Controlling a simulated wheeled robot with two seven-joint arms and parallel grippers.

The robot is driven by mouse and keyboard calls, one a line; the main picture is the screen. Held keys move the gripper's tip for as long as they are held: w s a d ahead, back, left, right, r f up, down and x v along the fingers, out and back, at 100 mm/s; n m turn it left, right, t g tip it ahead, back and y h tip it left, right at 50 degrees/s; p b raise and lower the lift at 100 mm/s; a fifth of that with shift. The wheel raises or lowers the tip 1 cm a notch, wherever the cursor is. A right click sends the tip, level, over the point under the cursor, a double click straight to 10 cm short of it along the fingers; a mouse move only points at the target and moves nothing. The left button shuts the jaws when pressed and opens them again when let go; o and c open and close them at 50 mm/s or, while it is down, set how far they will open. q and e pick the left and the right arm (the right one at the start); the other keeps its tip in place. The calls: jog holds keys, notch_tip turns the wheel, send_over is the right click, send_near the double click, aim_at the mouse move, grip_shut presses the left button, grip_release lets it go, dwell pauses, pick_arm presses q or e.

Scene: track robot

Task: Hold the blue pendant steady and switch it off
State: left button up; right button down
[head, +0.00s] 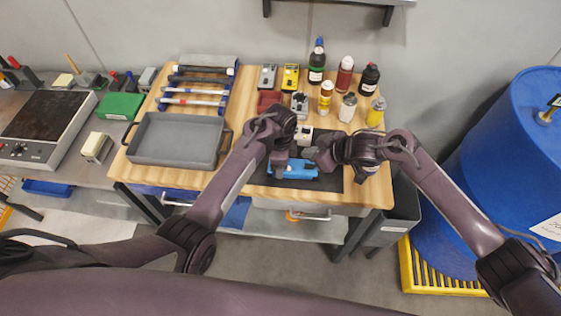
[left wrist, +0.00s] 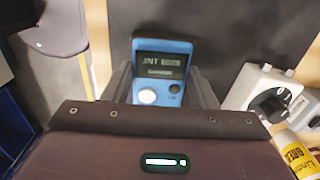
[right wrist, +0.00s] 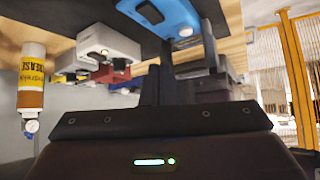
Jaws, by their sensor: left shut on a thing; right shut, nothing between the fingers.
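The blue pendant (head: 300,171) lies on the black mat (head: 333,180) near the table's front edge. In the left wrist view the pendant (left wrist: 165,62) shows a dark display with pale characters, a white round button and a smaller dark button. My left gripper (head: 281,165) is shut on the pendant, with one finger on either side of its body. My right gripper (head: 318,158) is shut and empty, just right of the pendant. In the right wrist view its closed fingers (right wrist: 162,78) are close to the pendant (right wrist: 175,14); I cannot tell whether they touch it.
A white device (head: 304,134) stands behind the pendant, near the right gripper. Several bottles (head: 346,75) stand at the back right. A grey tray (head: 178,139) is on the left. A blue drum (head: 510,160) stands right of the table. Bare mat shows right of the pendant.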

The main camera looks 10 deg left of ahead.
aim_at(299, 162)
jog(key=shift+f, duration=1.5)
jog(key=shift+f, duration=0.1)
dwell(0.8)
jog(key=shift+f, duration=0.75)
jog(key=shift+r, duration=3.05)
pick_arm(q)
jog(key=o, duration=1.4)
jog(key=shift+c, duration=0.2)
